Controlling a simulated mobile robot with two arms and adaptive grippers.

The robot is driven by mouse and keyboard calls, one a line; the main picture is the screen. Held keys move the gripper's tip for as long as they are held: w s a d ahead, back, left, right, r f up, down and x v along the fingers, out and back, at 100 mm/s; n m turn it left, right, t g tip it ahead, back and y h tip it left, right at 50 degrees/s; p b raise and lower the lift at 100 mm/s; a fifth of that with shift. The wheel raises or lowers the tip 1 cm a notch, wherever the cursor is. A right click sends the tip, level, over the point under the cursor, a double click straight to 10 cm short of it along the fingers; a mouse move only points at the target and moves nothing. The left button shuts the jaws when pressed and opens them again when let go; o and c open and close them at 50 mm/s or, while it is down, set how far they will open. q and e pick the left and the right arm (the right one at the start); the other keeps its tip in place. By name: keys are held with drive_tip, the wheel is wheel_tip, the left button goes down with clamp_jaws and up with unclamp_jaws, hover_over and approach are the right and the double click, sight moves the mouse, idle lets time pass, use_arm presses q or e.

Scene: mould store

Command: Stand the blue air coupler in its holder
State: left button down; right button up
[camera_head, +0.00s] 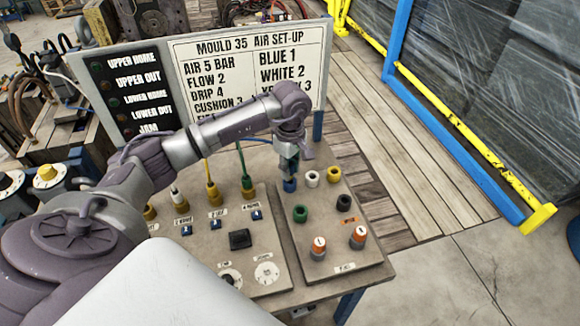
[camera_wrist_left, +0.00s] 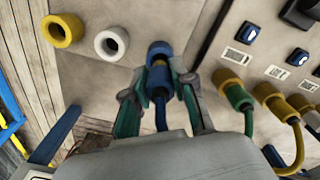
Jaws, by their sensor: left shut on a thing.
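My left gripper (camera_head: 289,163) reaches down over the panel at the table's right side. In the left wrist view the left gripper (camera_wrist_left: 160,78) is shut on the blue air coupler (camera_wrist_left: 160,82), whose blue hose (camera_wrist_left: 161,118) trails back between the fingers. The blue holder (camera_wrist_left: 158,49), a round blue ring, is straight beyond the coupler's end; it also shows just under the gripper in the head view (camera_head: 290,186). The coupler's end overlaps the holder's near rim in the picture. I cannot tell whether it is inside. My right gripper is not in view.
A white ring (camera_head: 312,179) and a yellow ring (camera_head: 334,174) stand right of the blue holder. Green (camera_head: 300,213) and black (camera_head: 343,202) rings sit nearer. Yellow couplers with hoses (camera_head: 248,187) stand at left. A sign board (camera_head: 250,60) rises behind.

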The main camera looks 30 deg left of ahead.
use_arm(q)
drive_tip(key=shift+f+b, duration=0.1)
drive_tip(key=shift+b, duration=0.4)
idle(1.1)
drive_tip(key=shift+f+b, duration=1.1)
drive_tip(key=shift+b, duration=0.1)
idle(0.4)
drive_tip(key=shift+c, duration=2.4)
unclamp_jaws()
drive_tip(key=shift+r, duration=0.1)
drive_tip(key=shift+r+p, duration=2.1)
drive_tip(key=shift+r, duration=1.6)
drive_tip(key=shift+f, duration=0.1)
